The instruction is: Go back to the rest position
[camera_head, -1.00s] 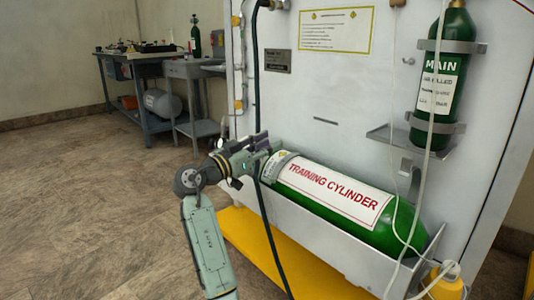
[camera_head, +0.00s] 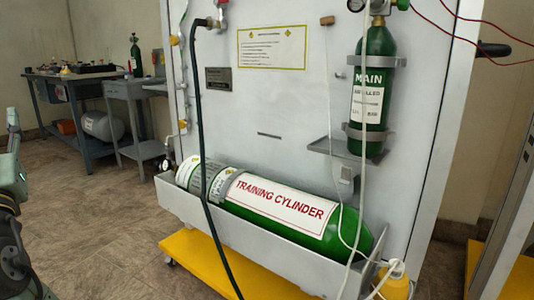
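My gripper is out of view. Part of my own arm shows at the left edge of the head view, clear of the trainer. The green training cylinder (camera_head: 280,204) lies in the grey tray (camera_head: 265,238) at the foot of the white panel (camera_head: 275,105). A small gauge is at its left end. The smaller green MAIN cylinder (camera_head: 371,85) stands upright in brackets on the panel's right side.
A dark hose (camera_head: 196,100) hangs in front of the panel and crosses the cylinder. The yellow wheeled base (camera_head: 190,246) juts out below. A workbench (camera_head: 80,135) stands at the back left. The floor (camera_head: 100,215) at left is clear.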

